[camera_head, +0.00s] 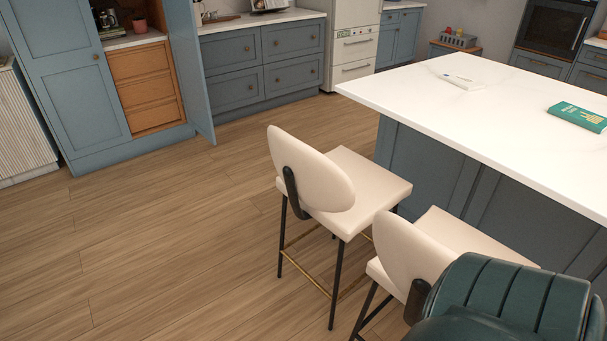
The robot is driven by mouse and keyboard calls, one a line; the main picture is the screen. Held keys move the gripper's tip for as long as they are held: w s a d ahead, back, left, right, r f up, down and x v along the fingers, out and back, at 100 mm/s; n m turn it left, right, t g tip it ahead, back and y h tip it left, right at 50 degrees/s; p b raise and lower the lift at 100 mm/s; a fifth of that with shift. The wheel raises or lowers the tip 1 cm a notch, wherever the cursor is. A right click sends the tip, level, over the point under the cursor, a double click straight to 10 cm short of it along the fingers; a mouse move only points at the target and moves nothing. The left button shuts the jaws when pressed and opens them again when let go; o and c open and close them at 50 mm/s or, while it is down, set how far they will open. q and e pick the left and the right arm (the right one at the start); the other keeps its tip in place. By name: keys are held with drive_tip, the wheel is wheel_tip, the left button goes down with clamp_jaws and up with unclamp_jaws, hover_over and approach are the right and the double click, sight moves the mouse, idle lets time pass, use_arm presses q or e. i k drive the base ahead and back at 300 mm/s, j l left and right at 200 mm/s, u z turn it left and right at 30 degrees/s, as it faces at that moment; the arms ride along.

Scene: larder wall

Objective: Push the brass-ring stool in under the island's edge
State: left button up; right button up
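A cream stool (375,184) with a rounded back, thin black legs and brass footrest bars stands on the wood floor beside the island (430,95). Its seat points toward the island, and its whole seat top shows, clear of the white countertop's edge in this view. Its back faces left, toward the open floor. A second cream stool (455,240) of the same shape stands nearer to me on the right; its footrest is hidden, so I cannot tell whether it has brass. Neither of my grippers is in view.
A dark green ribbed seat back (515,300) fills the lower right corner and overlaps the second stool. A green book (578,116) and a white open book (462,82) lie on the island. The floor (170,240) to the left is clear. A tall blue cabinet door (192,65) stands open.

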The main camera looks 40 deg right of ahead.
sight(340, 188)
drive_tip(key=i+z, duration=0.15)
drive_tip(key=i, duration=1.3)
drive_tip(key=i+j+u, duration=0.2)
drive_tip(key=i, duration=0.45)
drive_tip(key=i+l+u, duration=0.25)
drive_tip(key=i, duration=0.35)
drive_tip(key=i+u, duration=0.2)
drive_tip(key=i, duration=0.5)
drive_tip(key=z, duration=3.85)
